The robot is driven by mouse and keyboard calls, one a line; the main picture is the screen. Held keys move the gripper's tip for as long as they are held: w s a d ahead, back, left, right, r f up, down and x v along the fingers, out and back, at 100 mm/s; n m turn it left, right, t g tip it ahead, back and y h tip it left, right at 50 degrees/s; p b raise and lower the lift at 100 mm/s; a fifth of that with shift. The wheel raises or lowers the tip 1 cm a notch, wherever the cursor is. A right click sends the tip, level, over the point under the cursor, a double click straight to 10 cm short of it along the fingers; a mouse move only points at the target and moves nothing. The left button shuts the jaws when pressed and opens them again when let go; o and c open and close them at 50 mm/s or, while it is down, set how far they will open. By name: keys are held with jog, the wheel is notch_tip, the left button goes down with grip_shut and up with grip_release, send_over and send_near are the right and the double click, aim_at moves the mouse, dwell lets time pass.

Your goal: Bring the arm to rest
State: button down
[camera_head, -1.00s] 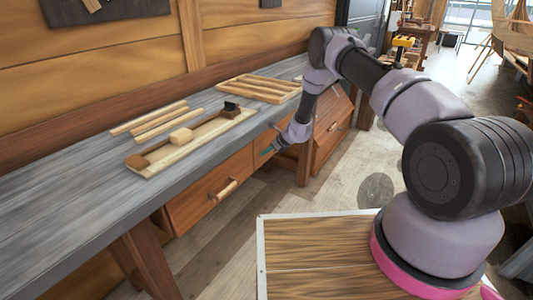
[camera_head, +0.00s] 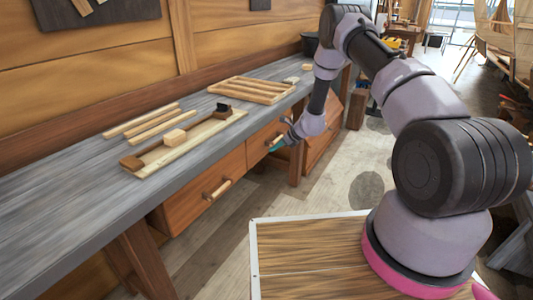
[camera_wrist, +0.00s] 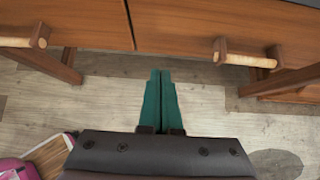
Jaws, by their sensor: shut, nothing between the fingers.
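My gripper (camera_head: 277,146) is at the end of my arm, in front of the workbench drawers and below the level of the bench top. In the wrist view its two teal fingers (camera_wrist: 160,98) lie together, shut and empty, above the wooden floor. The fingers point toward the drawer fronts. In the head view the fingertips are small, close to a drawer handle, and I cannot tell the exact gap.
The grey workbench (camera_head: 60,205) carries a long wooden tray (camera_head: 165,165) with blocks, loose strips (camera_head: 140,119) and a slatted rack (camera_head: 250,90). Drawer handles (camera_head: 217,190) jut out; two show in the wrist view (camera_wrist: 243,60).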

jog(key=s+d+r+n, duration=0.1)
jog(key=s+r+n, duration=0.3)
jog(key=r, duration=0.9)
jog(key=s+d+r+n, duration=0.1)
jog(key=s+r+n, duration=0.25)
jog(key=r, duration=0.85)
jog(key=s+r+n, duration=0.3)
jog(key=s+r, duration=0.2)
jog(key=r, duration=0.8)
jog(key=s+d+r+n+h, duration=0.1)
jog(key=s+d+r+n, duration=0.15)
jog(key=s+r, duration=0.45)
jog(key=s+d+r+n+h, duration=0.15)
jog(key=s+r+n, duration=0.25)
jog(key=s, duration=0.4)
jog(key=s+d+r+n+t+h, duration=0.1)
jog(key=s+d+n, duration=0.1)
jog(key=s, duration=0.5)
jog(key=s+d+r+n+t+h, duration=0.1)
jog(key=s+d, duration=0.3)
jog(key=s, duration=0.4)
jog(key=shift+s+d+r+n+h, duration=0.25)
jog(key=shift+d+n+h, duration=0.15)
jog(key=shift+n, duration=0.1)
